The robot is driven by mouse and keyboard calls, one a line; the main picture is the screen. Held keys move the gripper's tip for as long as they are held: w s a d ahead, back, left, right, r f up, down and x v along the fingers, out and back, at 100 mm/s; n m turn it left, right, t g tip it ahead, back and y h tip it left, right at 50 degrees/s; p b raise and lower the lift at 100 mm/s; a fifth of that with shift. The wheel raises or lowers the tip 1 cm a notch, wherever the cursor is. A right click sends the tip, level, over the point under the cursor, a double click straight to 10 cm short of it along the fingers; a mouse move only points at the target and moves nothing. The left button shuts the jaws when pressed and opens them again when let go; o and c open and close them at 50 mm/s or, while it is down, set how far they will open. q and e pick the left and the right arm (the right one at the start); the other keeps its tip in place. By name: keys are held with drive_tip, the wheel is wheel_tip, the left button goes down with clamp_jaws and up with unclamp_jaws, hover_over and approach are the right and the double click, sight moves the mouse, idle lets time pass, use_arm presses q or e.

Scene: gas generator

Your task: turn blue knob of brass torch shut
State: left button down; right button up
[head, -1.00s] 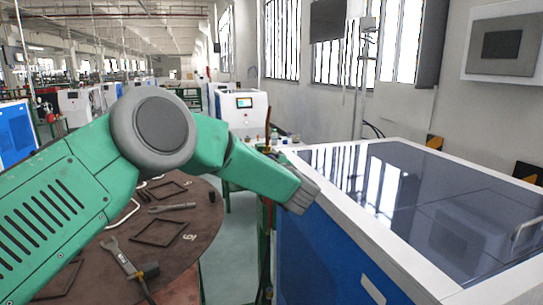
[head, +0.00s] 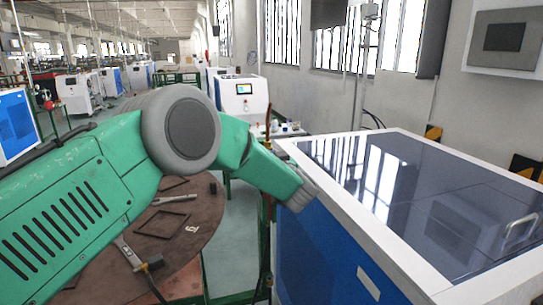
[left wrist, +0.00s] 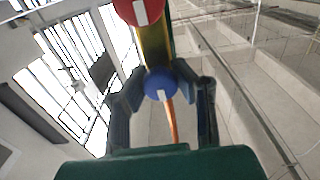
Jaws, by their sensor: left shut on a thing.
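The brass torch (left wrist: 154,45) shows at the top centre of the left wrist view, seen nearly end-on. Its round blue knob (left wrist: 158,84), with a white mark, sits between the dark fingers of my left gripper (left wrist: 163,76). The fingers are closed in on both sides of the knob. A round red knob (left wrist: 138,10) with a white bar is higher on the torch. In the head view my left arm reaches to the cabinet's near corner; its gripper and the torch's knobs are hidden there. My right gripper is in neither view.
A blue and white cabinet (head: 365,225) with a dark glossy top stands at the right. A round brown table (head: 205,215) with tools and frames is at the left, partly behind my arm. An orange hose (left wrist: 172,122) runs below the blue knob.

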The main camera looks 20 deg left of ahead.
use_arm(q)
drive_tip(key=shift+f, duration=0.2)
idle(0.3)
drive_tip(key=c, duration=1.2)
unclamp_jaws()
drive_tip(key=shift+r, duration=0.1)
drive_tip(key=v, duration=1.2)
drive_tip(key=shift+w, duration=0.1)
